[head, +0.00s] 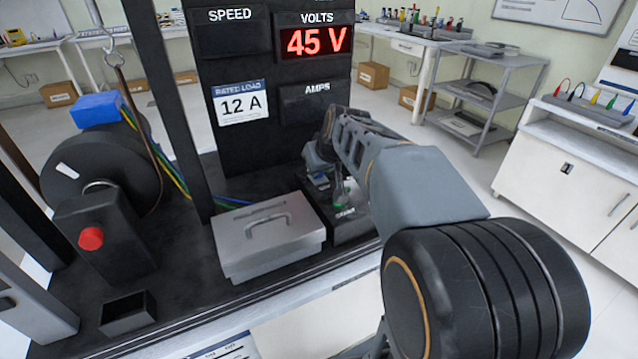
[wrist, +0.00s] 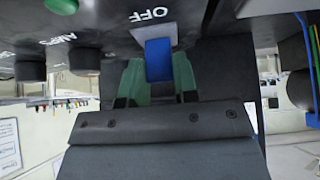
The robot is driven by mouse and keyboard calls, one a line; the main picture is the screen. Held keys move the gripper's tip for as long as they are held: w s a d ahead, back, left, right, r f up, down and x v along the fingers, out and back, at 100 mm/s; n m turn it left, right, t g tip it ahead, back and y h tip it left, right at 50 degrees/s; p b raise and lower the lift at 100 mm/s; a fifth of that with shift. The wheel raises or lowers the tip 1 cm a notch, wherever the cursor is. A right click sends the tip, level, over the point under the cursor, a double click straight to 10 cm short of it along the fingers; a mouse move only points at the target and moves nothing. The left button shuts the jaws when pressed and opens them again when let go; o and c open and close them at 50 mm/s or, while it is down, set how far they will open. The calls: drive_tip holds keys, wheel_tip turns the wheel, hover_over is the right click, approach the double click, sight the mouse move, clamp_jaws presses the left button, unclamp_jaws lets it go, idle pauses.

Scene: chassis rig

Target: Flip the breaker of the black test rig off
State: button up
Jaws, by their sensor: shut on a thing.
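The black test rig (head: 235,150) fills the middle of the head view. Its volts display (head: 316,40) shows a red 45 V. My gripper (head: 344,192) reaches down to a small control box (head: 350,227) at the rig's front right. In the wrist view, the gripper's green fingers (wrist: 158,82) are shut on the blue breaker lever (wrist: 158,60). The lever comes out of a pale mount (wrist: 152,33) beside an upside-down OFF label (wrist: 148,14). My arm hides much of the control box in the head view. I cannot tell the lever's position for sure.
A grey metal box with a handle (head: 268,236) sits left of the control box. A red button (head: 91,238) is on a black housing at the left. In the wrist view, black knobs (wrist: 84,61) and a green button (wrist: 61,5) are near the lever.

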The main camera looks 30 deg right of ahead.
drive_tip(key=shift+s+f+t+b, duration=0.45)
drive_tip(key=shift+t+b, duration=0.55)
drive_tip(key=shift+b, duration=1.75)
drive_tip(key=shift+r+t+b, duration=0.25)
drive_tip(key=shift+t+b, duration=0.15)
drive_tip(key=shift+b, duration=0.05)
drive_tip(key=o, duration=0.9)
